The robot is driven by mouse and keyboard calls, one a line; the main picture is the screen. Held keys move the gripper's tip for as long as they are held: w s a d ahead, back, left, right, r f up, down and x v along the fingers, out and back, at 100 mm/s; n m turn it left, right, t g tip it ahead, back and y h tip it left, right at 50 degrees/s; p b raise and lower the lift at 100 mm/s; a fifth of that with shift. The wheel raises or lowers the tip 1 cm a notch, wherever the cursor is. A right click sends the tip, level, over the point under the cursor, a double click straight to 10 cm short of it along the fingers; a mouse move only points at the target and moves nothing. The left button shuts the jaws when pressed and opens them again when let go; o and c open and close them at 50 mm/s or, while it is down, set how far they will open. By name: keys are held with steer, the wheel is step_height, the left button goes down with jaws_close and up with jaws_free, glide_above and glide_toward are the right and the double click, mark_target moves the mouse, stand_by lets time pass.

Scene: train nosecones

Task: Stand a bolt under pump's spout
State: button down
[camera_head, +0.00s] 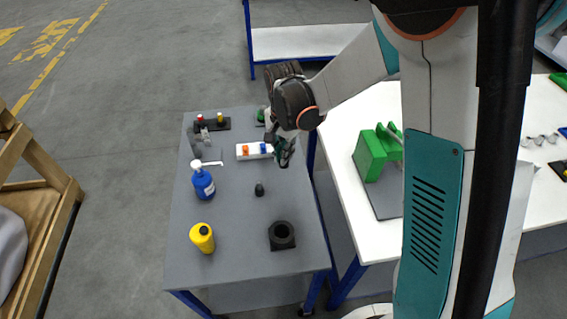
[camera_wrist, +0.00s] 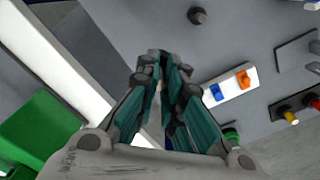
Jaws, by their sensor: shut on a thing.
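The blue pump bottle (camera_head: 204,184) stands on the left of the grey table in the head view. Its white spout reaches right, over bare table. My gripper (camera_head: 287,158) is near the table's right edge, beside the white block; it also shows in the wrist view (camera_wrist: 162,85). Its fingers are close together on a small thing. Only a pale sliver shows between them, so I take it for the bolt, but its shape and tilt are hidden. The gripper is apart from the pump, well to the right of the spout.
A white block (camera_head: 242,152) with orange and blue pieces lies beside my gripper. A small dark knob-like thing (camera_head: 259,189), yellow bottle (camera_head: 202,238) and black ring-shaped holder (camera_head: 281,236) stand nearer. A dark board (camera_head: 212,125) is at the back. Bare table lies right of the pump.

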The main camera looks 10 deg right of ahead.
step_height(320, 180, up, 7)
steer(key=shift+f+p, duration=0.2)
steer(key=shift+p, duration=0.35)
